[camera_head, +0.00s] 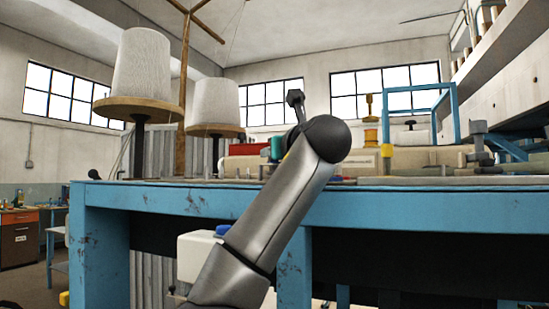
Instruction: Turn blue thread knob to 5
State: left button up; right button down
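On the blue-framed bench (190,200), a small teal part (276,148) shows just left of my arm. I cannot tell whether it is the blue thread knob, and no number or dial marking is readable. One grey arm of mine rises from the bottom, left of the middle, to a dark rounded joint above the bench edge. It covers part of the sewing machine area behind.
Two large white thread cones (142,65) (215,103) stand on wooden discs at left. A cream machine body (425,158) and a blue frame (456,115) stand at right. A white container (198,257) with a blue top (222,230) is below the bench. Open floor shows at far left.

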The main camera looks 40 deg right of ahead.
jog(key=c, duration=0.6)
grip_release()
jog(key=shift+c, duration=0.2)
jog(key=b+v, duration=0.2)
jog(key=v, duration=1.2)
jog(key=shift+s, duration=0.15)
pick_arm(q)
jog(key=shift+w+a+f, duration=0.3)
jog(key=shift+a+f, duration=0.05)
jog(key=shift+f, duration=0.25)
jog(key=shift+w+a+f, duration=0.25)
jog(key=shift+a+f, duration=0.1)
jog(key=shift+f, duration=0.2)
pick_arm(e)
jog(key=shift+s+a+f, duration=0.1)
jog(key=shift+s+a, duration=0.1)
jog(key=shift+s, duration=0.25)
pick_arm(q)
jog(key=shift+d, duration=0.1)
